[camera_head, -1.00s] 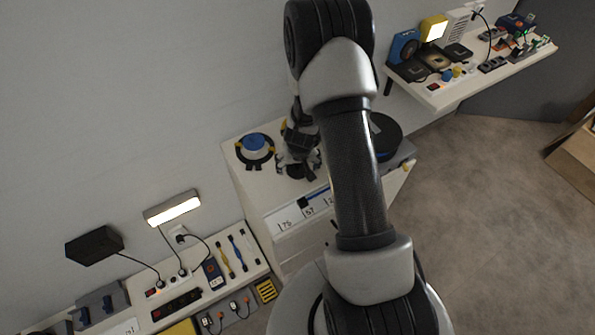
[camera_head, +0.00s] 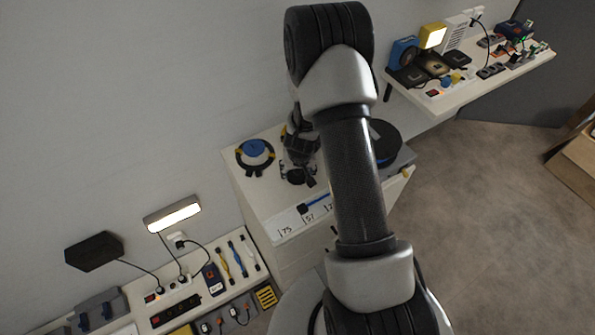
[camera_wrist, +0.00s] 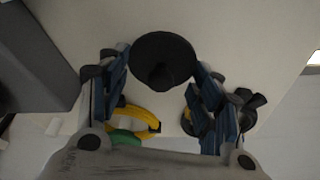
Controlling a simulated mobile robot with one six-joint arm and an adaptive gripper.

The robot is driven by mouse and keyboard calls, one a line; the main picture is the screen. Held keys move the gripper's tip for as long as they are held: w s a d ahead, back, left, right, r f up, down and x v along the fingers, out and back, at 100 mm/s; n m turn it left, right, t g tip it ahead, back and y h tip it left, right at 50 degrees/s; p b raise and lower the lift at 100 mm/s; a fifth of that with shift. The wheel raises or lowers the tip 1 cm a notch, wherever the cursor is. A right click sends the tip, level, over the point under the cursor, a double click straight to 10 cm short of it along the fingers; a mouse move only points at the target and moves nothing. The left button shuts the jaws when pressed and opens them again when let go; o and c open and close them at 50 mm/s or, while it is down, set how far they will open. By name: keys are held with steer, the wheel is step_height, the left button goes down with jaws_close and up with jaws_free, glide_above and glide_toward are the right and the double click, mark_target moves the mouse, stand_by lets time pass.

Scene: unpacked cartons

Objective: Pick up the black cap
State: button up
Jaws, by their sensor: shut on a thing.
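The black cap (camera_wrist: 163,58) is a dark round disc with a raised centre, seen in the wrist view at the top middle. It sits between the fingertips of my gripper (camera_wrist: 163,75), whose blue-and-black fingers touch its left and right sides. My gripper is shut on it. In the head view my gripper (camera_head: 298,165) is over the white cabinet top (camera_head: 283,206), partly hidden by my arm. The cap cannot be made out clearly there, and I cannot tell whether it is clear of the surface.
A blue disc in a black-and-yellow holder (camera_head: 255,152) is left of my gripper. A large black round object (camera_head: 386,143) stands to its right, behind my arm. A crowded white shelf (camera_head: 440,99) is at upper right. A lit lamp (camera_head: 173,216) is on the wall at left.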

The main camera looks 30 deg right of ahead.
step_height(320, 180, up, 20)
steer(key=p, duration=1.9)
